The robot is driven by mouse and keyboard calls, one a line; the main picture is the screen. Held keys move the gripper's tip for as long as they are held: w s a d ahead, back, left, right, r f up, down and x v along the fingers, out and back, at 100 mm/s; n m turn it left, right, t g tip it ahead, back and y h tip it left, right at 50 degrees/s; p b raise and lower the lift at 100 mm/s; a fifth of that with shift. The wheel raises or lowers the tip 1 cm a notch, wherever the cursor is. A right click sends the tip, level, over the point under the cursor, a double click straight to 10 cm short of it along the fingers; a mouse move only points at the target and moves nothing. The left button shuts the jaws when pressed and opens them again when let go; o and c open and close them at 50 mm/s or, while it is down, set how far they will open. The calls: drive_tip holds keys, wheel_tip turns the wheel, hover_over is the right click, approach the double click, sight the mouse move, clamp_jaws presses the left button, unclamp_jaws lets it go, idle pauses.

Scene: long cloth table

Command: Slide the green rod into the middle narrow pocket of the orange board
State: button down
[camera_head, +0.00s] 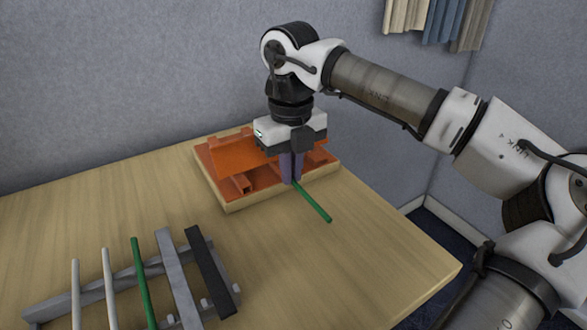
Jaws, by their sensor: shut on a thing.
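The orange board (213,178) lies at the table's back edge, in a pale wooden surround, with raised orange parts. My gripper (292,182) points down over the board's front right part and is shut on a green rod (315,206). The rod sticks out toward the front right, beyond the board's front edge and over the table. Its far end is hidden behind my fingers, so I cannot tell whether it is in a pocket. My gripper also covers part of the board, and the middle narrow pocket cannot be made out.
A grey rack (60,302) at the front left carries two pale rods, another green rod (143,283), a grey bar (178,277) and a black bar (209,270). The table (350,265) is clear at right, up to its edge. A wall stands behind.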

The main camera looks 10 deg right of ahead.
drive_tip(key=shift+w+a, duration=0.1)
drive_tip(key=shift+w, duration=0.1)
drive_tip(key=c, duration=2)
unclamp_jaws()
drive_tip(key=shift+w, duration=0.1)
drive_tip(key=o, duration=0.5)
drive_tip(key=shift+r, duration=0.1)
wheel_tip(320, 180, up, 14)
drive_tip(key=shift+f+p, duration=0.2)
drive_tip(key=shift+p, duration=0.15)
